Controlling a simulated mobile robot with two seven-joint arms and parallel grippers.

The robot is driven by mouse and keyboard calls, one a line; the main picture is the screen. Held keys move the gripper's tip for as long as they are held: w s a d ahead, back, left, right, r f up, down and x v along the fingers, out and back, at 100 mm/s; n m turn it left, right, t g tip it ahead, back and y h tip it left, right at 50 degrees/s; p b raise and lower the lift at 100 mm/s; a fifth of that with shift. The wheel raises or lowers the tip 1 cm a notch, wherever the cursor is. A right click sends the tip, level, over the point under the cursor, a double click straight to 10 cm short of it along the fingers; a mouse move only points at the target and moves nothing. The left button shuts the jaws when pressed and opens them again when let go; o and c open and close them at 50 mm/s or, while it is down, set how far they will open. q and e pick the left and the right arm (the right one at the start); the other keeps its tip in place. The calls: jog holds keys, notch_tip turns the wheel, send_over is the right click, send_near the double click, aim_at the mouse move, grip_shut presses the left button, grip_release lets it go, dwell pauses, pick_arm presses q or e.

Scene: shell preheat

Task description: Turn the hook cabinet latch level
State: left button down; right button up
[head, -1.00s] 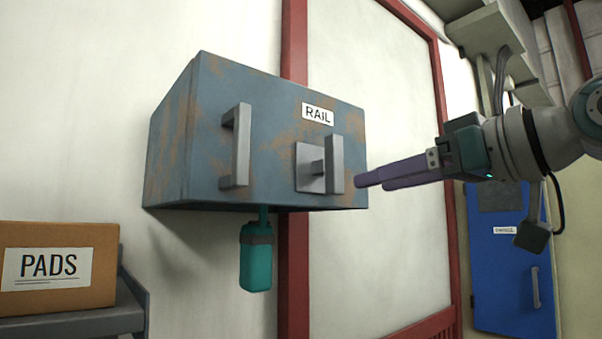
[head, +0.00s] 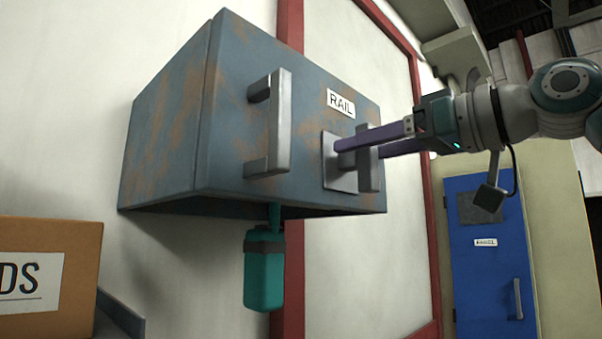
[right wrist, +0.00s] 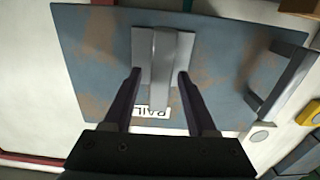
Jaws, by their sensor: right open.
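The blue-grey, rust-stained cabinet (head: 240,110) hangs on the wall, with a RAIL label (head: 341,103) on its front. Its latch is a grey bar (head: 366,176) standing upright on a square plate (head: 338,182). The latch bar also shows in the right wrist view (right wrist: 161,60). My right gripper (head: 360,148) is open at the latch. Its purple fingers (right wrist: 159,75) lie on either side of the bar, with a gap showing on both sides in the right wrist view. My left gripper is not in view.
A fixed grey pull handle (head: 278,125) stands out left of the latch. A teal container (head: 264,272) hangs beneath the cabinet. A cardboard box (head: 82,265) sits on a shelf at lower left. A blue cabinet (head: 480,260) stands at far right.

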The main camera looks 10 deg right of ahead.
jog(key=shift+w, duration=0.1)
grip_shut()
dwell(0.4)
